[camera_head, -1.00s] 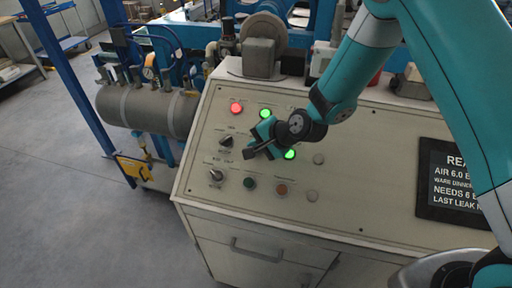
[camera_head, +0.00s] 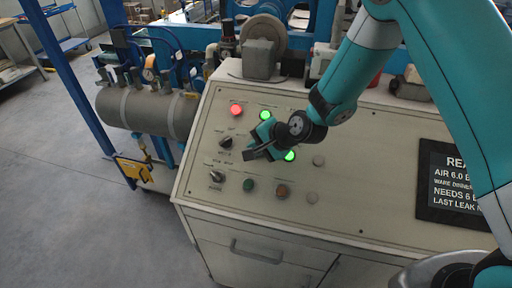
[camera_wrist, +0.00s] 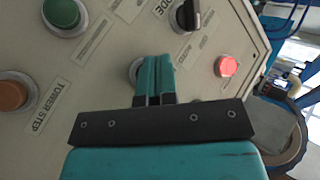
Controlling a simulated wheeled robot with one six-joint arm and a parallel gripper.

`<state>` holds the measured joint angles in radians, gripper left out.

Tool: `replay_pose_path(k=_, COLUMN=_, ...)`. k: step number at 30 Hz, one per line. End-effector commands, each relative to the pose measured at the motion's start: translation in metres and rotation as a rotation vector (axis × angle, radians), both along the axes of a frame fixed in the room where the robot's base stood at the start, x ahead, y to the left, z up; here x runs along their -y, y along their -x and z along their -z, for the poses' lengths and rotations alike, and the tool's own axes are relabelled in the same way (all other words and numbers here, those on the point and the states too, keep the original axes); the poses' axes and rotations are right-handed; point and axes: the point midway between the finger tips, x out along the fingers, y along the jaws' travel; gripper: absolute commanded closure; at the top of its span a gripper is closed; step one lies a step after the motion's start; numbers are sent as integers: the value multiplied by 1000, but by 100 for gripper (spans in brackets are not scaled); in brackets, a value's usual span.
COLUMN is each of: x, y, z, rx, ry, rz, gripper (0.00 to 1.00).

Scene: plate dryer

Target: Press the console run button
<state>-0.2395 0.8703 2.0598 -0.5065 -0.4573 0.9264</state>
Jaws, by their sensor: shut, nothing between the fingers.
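The console panel (camera_head: 350,205) slopes below my arm. A dark green button (camera_head: 249,185) sits on its lower left part; a green button also shows at the top left of the wrist view (camera_wrist: 64,14). Lit green lamps or buttons (camera_head: 265,115) (camera_head: 289,155) are near my wrist. I cannot read which control is marked run. My gripper (camera_head: 252,155) is shut and empty over the panel's left half. In the wrist view its fingertips (camera_wrist: 155,62) partly cover a control with a grey rim; I cannot tell whether they touch it.
A lit red button (camera_head: 236,109) is at upper left. Two selector knobs (camera_head: 226,142) (camera_head: 217,181) are at left. A brown-orange button (camera_head: 282,191) is right of the dark green one. A dark display (camera_head: 452,185) is at right. A grey tank (camera_head: 145,111) stands beyond the console's left edge.

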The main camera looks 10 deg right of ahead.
Motion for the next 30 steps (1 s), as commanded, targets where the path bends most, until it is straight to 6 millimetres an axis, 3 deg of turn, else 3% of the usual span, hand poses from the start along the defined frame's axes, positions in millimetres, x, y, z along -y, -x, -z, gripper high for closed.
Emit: replay_pose_path(k=30, x=1, y=-3, z=8, rx=0, ry=0, rz=1, gripper=100)
